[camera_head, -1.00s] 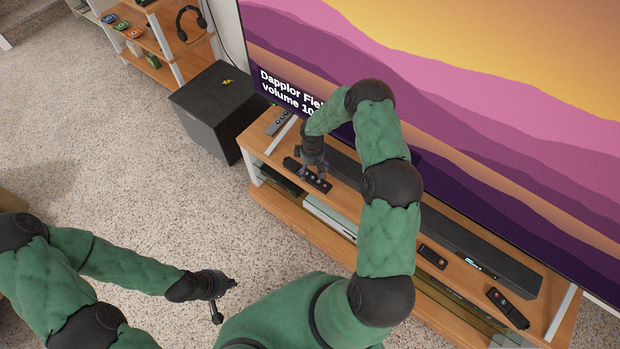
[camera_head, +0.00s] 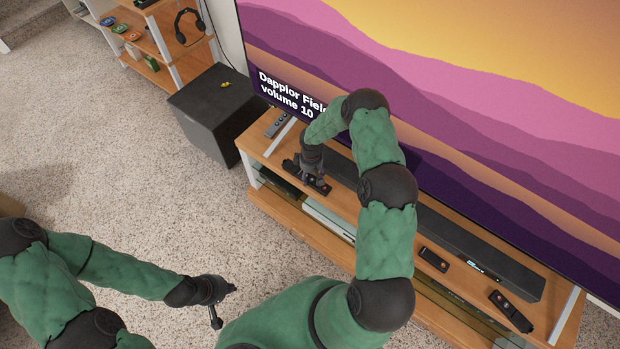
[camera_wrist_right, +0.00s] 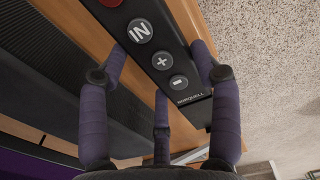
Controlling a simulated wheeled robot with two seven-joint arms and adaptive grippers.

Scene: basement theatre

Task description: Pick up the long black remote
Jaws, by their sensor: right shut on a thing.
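The long black remote (camera_wrist_right: 165,45) lies between the purple fingers of my right gripper (camera_wrist_right: 158,68) in the right wrist view, with a red button, an "IN" button and plus and minus buttons showing. In the head view the right gripper (camera_head: 315,177) is shut on this remote (camera_head: 290,166) at the left end of the wooden TV stand (camera_head: 262,147). The gripper hides its middle. I cannot tell whether the remote touches the stand. My left gripper (camera_head: 222,301) is open and empty above the carpet, away from the stand.
A black soundbar (camera_head: 465,248) runs along the stand in front of the large TV (camera_head: 450,110). Two other dark remotes (camera_head: 434,259) (camera_head: 511,311) lie toward the right, and a grey one (camera_head: 277,124) at the far left. A black subwoofer (camera_head: 215,112) stands beside the stand.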

